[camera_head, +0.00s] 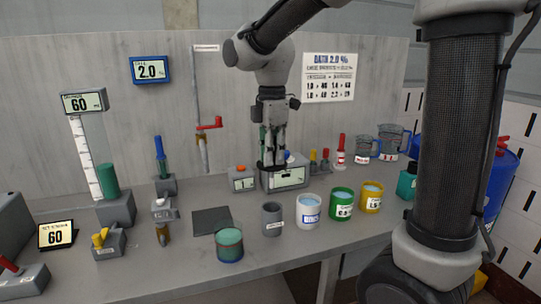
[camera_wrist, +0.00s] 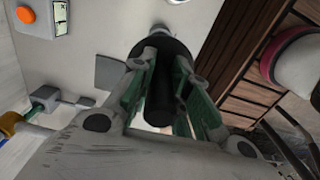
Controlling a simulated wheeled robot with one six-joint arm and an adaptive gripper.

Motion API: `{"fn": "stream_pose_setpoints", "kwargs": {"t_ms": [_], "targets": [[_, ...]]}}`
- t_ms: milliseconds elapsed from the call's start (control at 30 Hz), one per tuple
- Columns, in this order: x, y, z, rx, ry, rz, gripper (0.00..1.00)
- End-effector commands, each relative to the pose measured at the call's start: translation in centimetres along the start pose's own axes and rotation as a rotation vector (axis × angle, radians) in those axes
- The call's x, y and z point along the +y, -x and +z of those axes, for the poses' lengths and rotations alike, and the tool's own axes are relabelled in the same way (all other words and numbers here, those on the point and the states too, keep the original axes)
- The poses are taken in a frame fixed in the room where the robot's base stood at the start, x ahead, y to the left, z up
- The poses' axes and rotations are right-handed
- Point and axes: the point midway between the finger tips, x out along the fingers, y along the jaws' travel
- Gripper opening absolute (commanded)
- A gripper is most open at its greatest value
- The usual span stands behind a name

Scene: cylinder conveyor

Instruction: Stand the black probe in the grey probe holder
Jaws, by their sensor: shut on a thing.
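My gripper (camera_head: 272,160) is over the white meter box (camera_head: 286,179) at the back of the bench, pointing down. Its green-padded fingers are closed around the black probe (camera_head: 270,168). In the wrist view the black probe (camera_wrist: 160,92) runs between the two fingers, with a wide round black part at its far end. I cannot tell whether the probe touches the meter box. A grey open cylinder (camera_head: 272,219) with a small label stands upright on the bench in front of the box; it appears to be the probe holder.
White, green and yellow cups (camera_head: 341,204) stand in a row right of the grey cylinder. A green-filled glass (camera_head: 229,246) stands in front, beside a dark square mat (camera_head: 211,221). A small box with an orange button (camera_head: 242,178) is left of the meter box.

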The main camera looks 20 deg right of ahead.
Motion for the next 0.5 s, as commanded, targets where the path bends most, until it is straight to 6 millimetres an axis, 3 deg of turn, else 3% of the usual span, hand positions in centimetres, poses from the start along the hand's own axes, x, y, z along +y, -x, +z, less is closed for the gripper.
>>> {"fn": "stream_pose_setpoints", "kwargs": {"t_ms": [267, 500], "targets": [[0.0, -0.3, 0.0, 0.000, 0.000, 0.000, 0.00], [0.0, -2.2, 0.0, 0.000, 0.000, 0.000, 0.00]]}}
